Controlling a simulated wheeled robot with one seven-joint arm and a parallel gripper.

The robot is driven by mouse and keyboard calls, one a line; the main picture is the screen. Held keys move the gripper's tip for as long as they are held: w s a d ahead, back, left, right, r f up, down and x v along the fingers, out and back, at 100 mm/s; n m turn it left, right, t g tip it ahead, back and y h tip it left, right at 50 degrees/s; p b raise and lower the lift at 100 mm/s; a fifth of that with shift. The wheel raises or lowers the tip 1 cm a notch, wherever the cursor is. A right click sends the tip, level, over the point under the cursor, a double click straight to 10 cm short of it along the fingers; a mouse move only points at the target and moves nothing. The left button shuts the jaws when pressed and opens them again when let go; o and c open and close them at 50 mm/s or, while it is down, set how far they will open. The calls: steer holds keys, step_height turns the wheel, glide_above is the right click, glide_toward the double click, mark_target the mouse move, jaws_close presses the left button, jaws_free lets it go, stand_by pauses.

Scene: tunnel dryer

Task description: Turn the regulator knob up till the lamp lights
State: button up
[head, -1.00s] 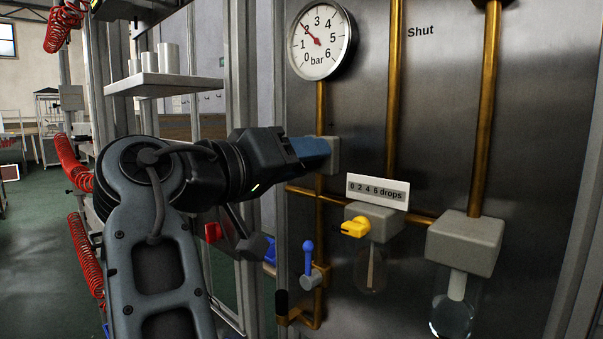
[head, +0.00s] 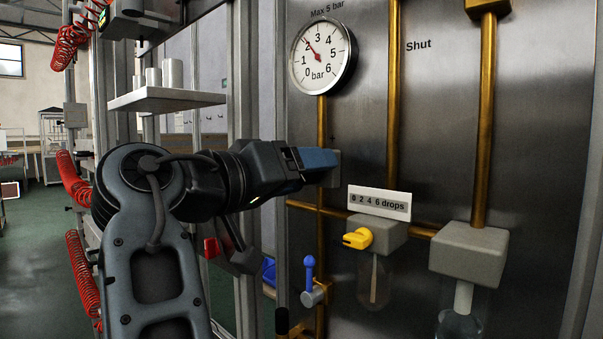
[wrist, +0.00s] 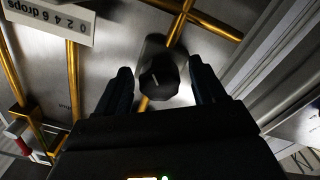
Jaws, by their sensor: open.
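The dark regulator knob (wrist: 160,78) has a pale mark on its face and sits between my gripper's two fingers in the wrist view. My gripper (wrist: 161,88) is open, with one finger on either side of the knob; contact cannot be told. In the head view my gripper (head: 318,162) reaches the grey regulator block (head: 335,168) on the panel and hides the knob. The round pressure gauge (head: 320,62) above it is marked "Max 5 bar", and its needle points close to 2. I cannot make out a lit lamp.
Below the regulator are a blue-handled valve (head: 309,272), a yellow knob (head: 357,239) under the "0 2 4 6 drops" label (head: 379,203), and a grey block (head: 468,250) with a clear bowl. Brass pipes (head: 393,120) run along the panel. A white shelf (head: 165,99) stands left.

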steer(key=shift+a, duration=0.1)
steer(key=b+v, duration=0.1)
steer(key=v, duration=0.6)
steer(key=shift+s+a, duration=0.15)
steer(key=shift+s, duration=0.15)
steer(key=shift+f, duration=0.1)
